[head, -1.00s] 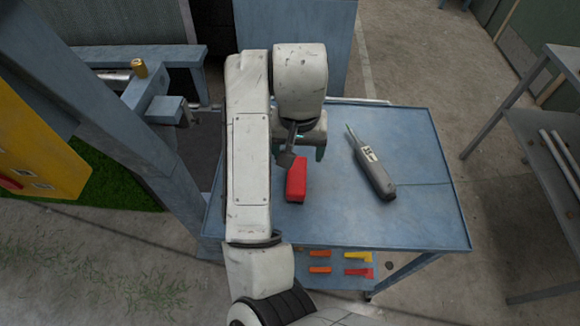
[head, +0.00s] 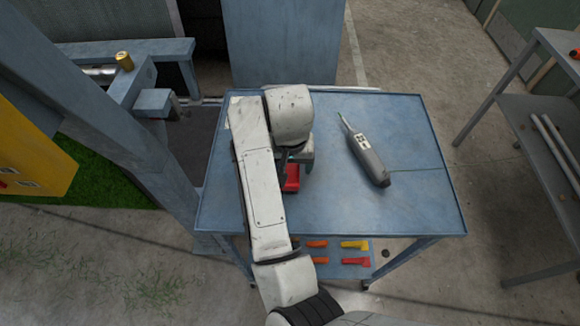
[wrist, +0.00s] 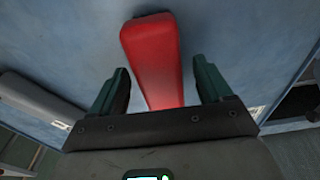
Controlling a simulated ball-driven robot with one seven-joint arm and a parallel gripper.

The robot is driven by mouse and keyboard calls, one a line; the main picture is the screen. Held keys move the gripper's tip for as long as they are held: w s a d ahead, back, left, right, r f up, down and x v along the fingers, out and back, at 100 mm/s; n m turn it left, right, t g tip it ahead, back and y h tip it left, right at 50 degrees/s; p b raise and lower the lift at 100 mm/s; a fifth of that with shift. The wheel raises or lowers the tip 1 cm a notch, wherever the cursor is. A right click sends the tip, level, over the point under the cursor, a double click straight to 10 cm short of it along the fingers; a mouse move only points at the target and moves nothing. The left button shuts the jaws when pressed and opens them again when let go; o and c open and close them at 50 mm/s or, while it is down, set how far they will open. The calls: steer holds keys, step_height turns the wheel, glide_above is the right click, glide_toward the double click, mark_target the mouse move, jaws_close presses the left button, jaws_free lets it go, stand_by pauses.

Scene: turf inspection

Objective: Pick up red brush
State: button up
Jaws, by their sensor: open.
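The red brush (head: 292,178) lies on the blue table, mostly hidden under my arm in the head view. In the wrist view the red brush (wrist: 154,58) shows as a red block that narrows towards my gripper, with its near end between the fingers. My gripper (wrist: 163,84) is open, with one dark green finger on each side of the brush and a gap on both sides. In the head view my arm hides the fingers. I cannot tell how far above the table they are.
A grey handheld device (head: 368,157) with a thin tip lies on the blue table (head: 415,215), right of the brush. Orange and yellow pieces (head: 354,244) sit on a lower shelf. A blue frame post stands close on the left. A grey rack stands at the right.

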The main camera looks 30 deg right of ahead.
steer(key=c, duration=1)
steer(key=shift+r, duration=0.1)
